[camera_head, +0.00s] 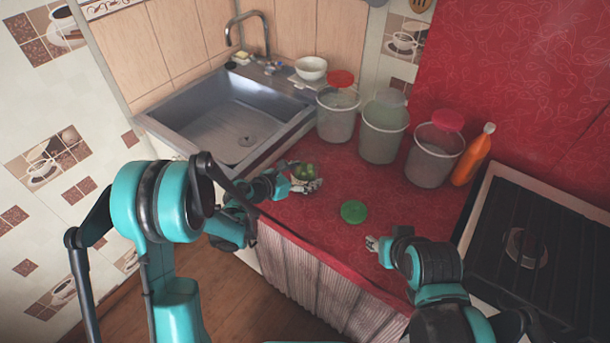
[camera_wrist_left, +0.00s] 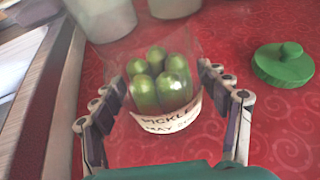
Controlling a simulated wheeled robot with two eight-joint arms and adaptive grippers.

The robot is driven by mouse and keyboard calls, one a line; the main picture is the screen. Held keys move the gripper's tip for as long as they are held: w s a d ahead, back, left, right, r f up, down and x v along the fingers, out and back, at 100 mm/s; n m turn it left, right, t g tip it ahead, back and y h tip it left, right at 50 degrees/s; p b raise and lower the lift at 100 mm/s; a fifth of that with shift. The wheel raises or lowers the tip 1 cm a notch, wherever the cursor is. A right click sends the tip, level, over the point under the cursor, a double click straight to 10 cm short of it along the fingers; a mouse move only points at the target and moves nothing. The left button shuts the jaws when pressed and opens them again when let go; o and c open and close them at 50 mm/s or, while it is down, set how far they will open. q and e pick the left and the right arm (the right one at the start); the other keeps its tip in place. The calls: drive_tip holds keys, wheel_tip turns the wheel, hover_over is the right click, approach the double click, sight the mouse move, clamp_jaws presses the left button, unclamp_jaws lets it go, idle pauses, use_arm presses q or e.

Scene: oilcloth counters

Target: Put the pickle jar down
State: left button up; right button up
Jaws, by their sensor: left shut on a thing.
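The pickle jar (camera_wrist_left: 160,95) is clear, with green pickles inside and a pale label reading "PICKLE". In the left wrist view it sits between the fingers of my left gripper (camera_wrist_left: 165,105), which is shut on it. In the head view the jar (camera_head: 304,172) is at the end of my left arm, over the red counter near the sink; I cannot tell whether its base touches the cloth. A green lid (camera_head: 354,211) lies on the counter to the right of the jar. My right gripper (camera_head: 372,243) is near the counter's front edge; its finger opening is too small to tell.
Several large translucent containers, including one with a red lid (camera_head: 340,79), stand behind the jar. An orange bottle (camera_head: 474,154) and a stove (camera_head: 525,240) are at the right. The sink (camera_head: 225,118) is at the left. Red cloth (camera_head: 320,225) around the green lid is clear.

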use_arm(q)
drive_tip(key=o, duration=1.9)
drive_tip(key=shift+f, duration=0.15)
